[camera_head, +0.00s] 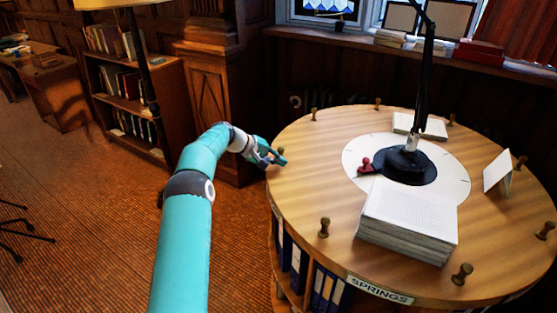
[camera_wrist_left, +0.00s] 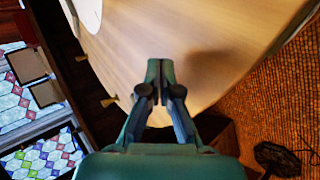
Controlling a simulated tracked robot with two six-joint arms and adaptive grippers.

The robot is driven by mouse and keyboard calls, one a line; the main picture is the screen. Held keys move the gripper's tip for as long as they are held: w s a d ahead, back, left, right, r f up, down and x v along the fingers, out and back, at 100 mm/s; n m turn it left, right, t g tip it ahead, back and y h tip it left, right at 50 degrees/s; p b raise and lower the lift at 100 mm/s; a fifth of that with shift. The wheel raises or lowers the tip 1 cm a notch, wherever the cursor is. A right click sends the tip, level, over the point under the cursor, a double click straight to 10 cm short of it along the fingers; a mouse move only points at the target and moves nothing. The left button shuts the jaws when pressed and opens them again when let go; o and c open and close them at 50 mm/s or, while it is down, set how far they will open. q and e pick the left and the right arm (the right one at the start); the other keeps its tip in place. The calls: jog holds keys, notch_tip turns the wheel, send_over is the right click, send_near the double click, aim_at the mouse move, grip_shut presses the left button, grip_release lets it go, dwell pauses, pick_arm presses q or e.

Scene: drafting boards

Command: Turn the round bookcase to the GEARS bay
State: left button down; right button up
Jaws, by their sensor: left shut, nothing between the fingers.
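The round bookcase (camera_head: 300,190) has a wooden top with several upright pegs around its rim, such as one near the front left (camera_head: 324,228). A label reading SPRINGS (camera_head: 380,290) is on its front edge, above shelves of binders (camera_head: 325,288). No GEARS label shows. My left gripper (camera_head: 280,158) is at the left edge of the top, shut and empty. In the left wrist view the closed fingers (camera_wrist_left: 160,65) show against the wooden top (camera_wrist_left: 215,60); I cannot tell whether they touch it. My right gripper is not in view.
On the top are a black lamp base (camera_head: 408,166), a red knob (camera_head: 365,165), a thick paper stack (camera_head: 410,220), an open book (camera_head: 420,125) and a folded card (camera_head: 497,172). A bookshelf (camera_head: 170,85) stands at the left.

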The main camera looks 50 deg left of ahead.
pick_arm(q)
jog(key=shift+s+d+r+b, duration=0.2)
jog(key=shift+s+b, duration=0.1)
jog(key=shift+b, duration=0.35)
jog(key=shift+s+d+r+b, duration=0.15)
jog(key=shift+d+r+b, duration=0.05)
jog(key=shift+r+b, duration=0.1)
notch_tip(320, 180, up, 8)
jog(key=p, duration=0.5)
